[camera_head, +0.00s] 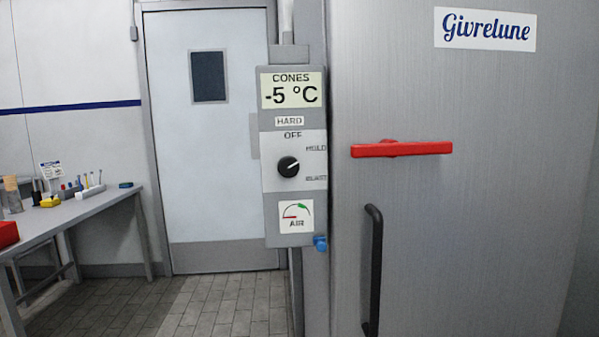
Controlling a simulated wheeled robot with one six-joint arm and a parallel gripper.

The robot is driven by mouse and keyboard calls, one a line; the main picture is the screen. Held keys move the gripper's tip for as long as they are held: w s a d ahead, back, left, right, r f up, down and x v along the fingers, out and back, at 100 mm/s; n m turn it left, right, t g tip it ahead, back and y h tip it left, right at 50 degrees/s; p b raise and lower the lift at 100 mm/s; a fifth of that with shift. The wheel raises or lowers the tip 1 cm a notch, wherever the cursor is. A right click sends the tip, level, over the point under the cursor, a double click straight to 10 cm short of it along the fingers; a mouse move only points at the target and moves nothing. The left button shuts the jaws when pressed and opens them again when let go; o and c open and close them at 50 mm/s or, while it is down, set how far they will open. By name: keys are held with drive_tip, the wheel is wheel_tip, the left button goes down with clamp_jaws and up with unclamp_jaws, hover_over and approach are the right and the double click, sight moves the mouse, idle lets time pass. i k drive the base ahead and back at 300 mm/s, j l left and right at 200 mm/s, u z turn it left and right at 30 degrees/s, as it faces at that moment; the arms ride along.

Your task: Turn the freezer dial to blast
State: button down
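The freezer dial (288,167) is a round black knob on a grey control box (268,215). A light pointer mark on it points up and to the right, roughly toward the HOLD label (316,148). The OFF label (293,135) is above the dial. The BLAST label (316,178) is to its lower right and partly blurred. A display (291,91) on the box reads CONES -5 °C, with a HARD label under it. My gripper is not in view, and nothing touches the dial.
The large steel freezer door (480,230) at right has a red lever (402,149) and a black vertical handle (375,270). A blue fitting (320,243) sits at the box's lower right. A workbench (90,208) with small items stands at left. The tiled floor (215,305) before the white door is clear.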

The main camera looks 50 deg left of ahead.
sight(287, 167)
drive_tip(key=l+u, duration=0.35)
drive_tip(key=l, duration=0.45)
drive_tip(key=k+l+u, duration=0.1)
drive_tip(key=l+u, duration=0.25)
drive_tip(key=l, duration=0.4)
